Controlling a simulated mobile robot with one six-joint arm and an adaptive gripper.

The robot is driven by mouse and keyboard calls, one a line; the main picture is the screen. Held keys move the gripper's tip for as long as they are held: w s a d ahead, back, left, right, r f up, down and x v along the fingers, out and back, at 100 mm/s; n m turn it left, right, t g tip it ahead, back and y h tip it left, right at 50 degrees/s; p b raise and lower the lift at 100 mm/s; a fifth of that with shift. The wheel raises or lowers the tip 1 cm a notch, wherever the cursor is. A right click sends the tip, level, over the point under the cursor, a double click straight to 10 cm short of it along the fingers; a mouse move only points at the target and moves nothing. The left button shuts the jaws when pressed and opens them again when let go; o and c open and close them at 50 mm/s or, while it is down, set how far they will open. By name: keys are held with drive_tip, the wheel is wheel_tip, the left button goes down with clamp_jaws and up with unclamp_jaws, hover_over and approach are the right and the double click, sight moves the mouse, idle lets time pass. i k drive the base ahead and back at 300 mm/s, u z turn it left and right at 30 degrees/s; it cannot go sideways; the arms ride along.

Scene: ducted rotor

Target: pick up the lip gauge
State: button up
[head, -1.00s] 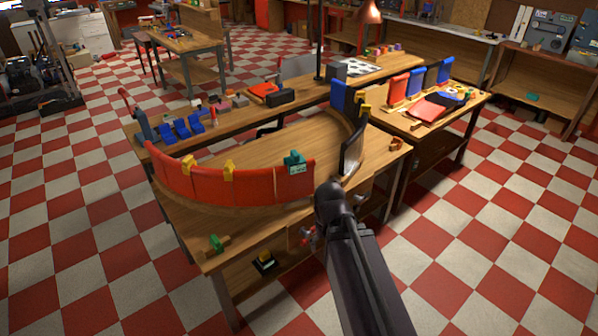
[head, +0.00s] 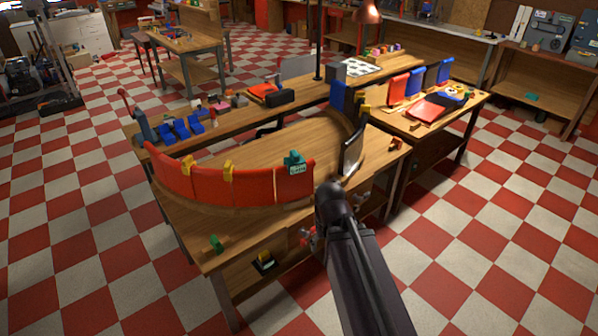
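A teal piece with a pale marked plate (head: 294,162) sits over the top edge of the curved red wall (head: 235,187) on the near table. It looks like the lip gauge, but its marking is too small to read. My dark arm reaches in from the bottom right, and its visible rounded end is right of and below the teal piece, apart from it in the picture. A small green piece (head: 215,243) lies at the table's front left corner.
Two yellow clips (head: 228,167) (head: 187,162) sit on the red wall. Blue pieces (head: 181,129) lie on the bench behind. The tabletop (head: 285,137) inside the curve is mostly bare. Checkered floor lies open at right.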

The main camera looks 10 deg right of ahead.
sight(297, 163)
drive_tip(key=z, duration=1.15)
drive_tip(key=i, duration=0.9)
drive_tip(key=u, duration=0.6)
